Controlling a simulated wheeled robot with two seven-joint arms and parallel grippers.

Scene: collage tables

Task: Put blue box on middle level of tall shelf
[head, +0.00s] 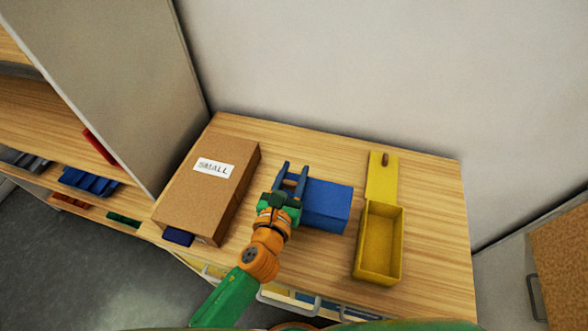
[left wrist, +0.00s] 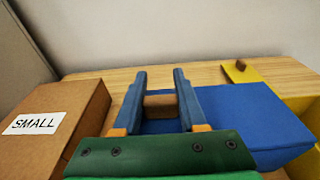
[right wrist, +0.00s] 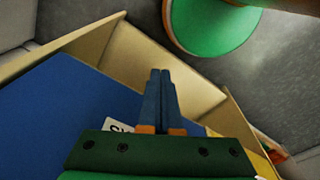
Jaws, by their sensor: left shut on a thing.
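The blue box (head: 325,204) rests on the wooden tabletop, right of my left gripper (head: 291,172). In the left wrist view its blue body (left wrist: 250,125) extends to the right of the fingers. A brown block-like piece (left wrist: 160,101), perhaps a handle of the box, sits between the fingers of the left gripper (left wrist: 160,75), which is shut on it. The shelf unit (head: 60,112) with wooden levels stands at the left; its upper part is cut off. My right gripper (right wrist: 160,75) is shut, with nothing visible between its fingertips.
A brown box (head: 205,190) labelled SMALL stands left of the gripper. An open yellow box (head: 379,245) with its lid (head: 381,177) lies to the right. A wall rises behind the table (head: 440,215).

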